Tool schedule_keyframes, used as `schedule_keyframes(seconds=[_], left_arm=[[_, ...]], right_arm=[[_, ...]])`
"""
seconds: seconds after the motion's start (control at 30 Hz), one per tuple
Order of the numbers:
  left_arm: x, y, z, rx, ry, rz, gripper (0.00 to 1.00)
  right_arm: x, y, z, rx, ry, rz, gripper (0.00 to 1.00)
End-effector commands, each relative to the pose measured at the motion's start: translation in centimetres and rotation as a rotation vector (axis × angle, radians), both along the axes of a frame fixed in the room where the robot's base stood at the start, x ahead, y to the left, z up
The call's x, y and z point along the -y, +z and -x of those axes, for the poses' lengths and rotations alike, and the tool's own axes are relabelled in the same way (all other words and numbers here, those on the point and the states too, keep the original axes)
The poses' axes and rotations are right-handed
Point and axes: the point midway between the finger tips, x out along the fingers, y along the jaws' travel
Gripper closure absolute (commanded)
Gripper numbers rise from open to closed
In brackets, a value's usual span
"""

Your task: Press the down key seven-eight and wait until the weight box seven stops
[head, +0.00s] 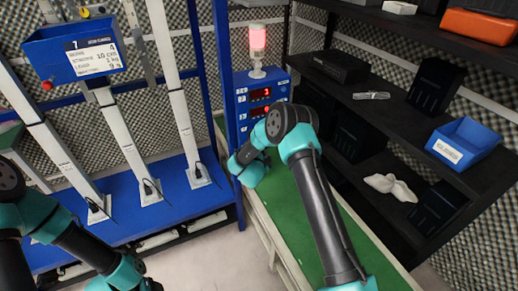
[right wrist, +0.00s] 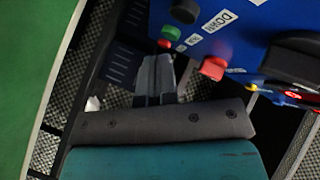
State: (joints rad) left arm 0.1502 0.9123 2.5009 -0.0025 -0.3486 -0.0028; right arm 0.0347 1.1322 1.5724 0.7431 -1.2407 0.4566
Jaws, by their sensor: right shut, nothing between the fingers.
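In the right wrist view, the panel (right wrist: 245,45) carries a red key (right wrist: 213,68), a green key (right wrist: 170,33), a black knob and a label reading DOWN (right wrist: 220,20). My right gripper (right wrist: 155,75) is shut and empty, beside and apart from the red key. Its fingers are hidden in the head view. My left gripper's fingers are not visible.
A green-topped bench (head: 285,215) runs below the panel. Black shelves (head: 420,110) on the right hold a blue bin (head: 463,143), an orange case (head: 480,25) and a white object (head: 390,186). A blue frame post (head: 222,80) stands left of the panel.

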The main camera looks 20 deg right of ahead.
Motion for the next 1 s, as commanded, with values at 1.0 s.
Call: schedule_keyframes(seconds=[1.0], left_arm=[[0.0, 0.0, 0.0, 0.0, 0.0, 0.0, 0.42]], right_arm=[[0.3, 0.1, 3.2, 0.001, 0.001, 0.0, 1.0]])
